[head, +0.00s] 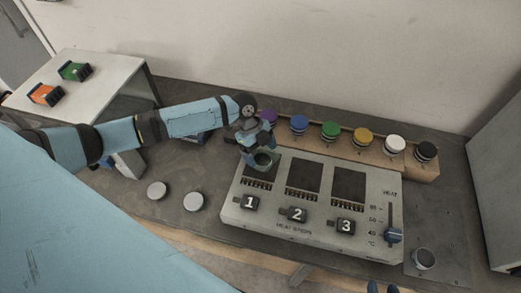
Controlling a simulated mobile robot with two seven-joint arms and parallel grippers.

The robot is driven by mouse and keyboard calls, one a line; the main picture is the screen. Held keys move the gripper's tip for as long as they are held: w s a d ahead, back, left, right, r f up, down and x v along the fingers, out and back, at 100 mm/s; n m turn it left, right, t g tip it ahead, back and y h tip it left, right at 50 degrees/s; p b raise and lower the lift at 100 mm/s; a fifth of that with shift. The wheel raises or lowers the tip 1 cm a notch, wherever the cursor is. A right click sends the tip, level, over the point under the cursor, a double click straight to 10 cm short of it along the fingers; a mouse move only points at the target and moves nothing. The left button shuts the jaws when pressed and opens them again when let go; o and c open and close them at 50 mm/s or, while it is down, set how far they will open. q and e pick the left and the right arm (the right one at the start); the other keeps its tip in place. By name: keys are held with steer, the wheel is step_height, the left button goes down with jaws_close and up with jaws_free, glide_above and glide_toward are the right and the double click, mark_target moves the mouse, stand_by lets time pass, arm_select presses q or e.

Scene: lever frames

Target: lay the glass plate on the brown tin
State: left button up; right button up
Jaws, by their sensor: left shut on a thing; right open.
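My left gripper (254,148) is shut on a small round greenish thing (263,161) at the back of the dark pad by label 1. Whether this is the glass plate is too small to tell, and so is whether it touches the pad. I cannot make out a clearly brown tin. A small round grey container with a dark rim (424,259) stands on the dark panel at the right. My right gripper (382,288) shows only as blue tips at the bottom edge, open, left of and below that container.
The grey heat panel (310,240) has three dark pads and a slider (393,237). A wooden rack (371,157) behind it holds several coloured round pieces. Two grey discs (157,190) (194,201) lie left of it. A white side table (101,70) carries orange and green boxes.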

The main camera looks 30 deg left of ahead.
arm_select(q)
steer(key=shift+f, duration=0.1)
steer(key=o, duration=0.8)
steer(key=shift+r+p, duration=2.25)
steer(key=shift+r, duration=1.3)
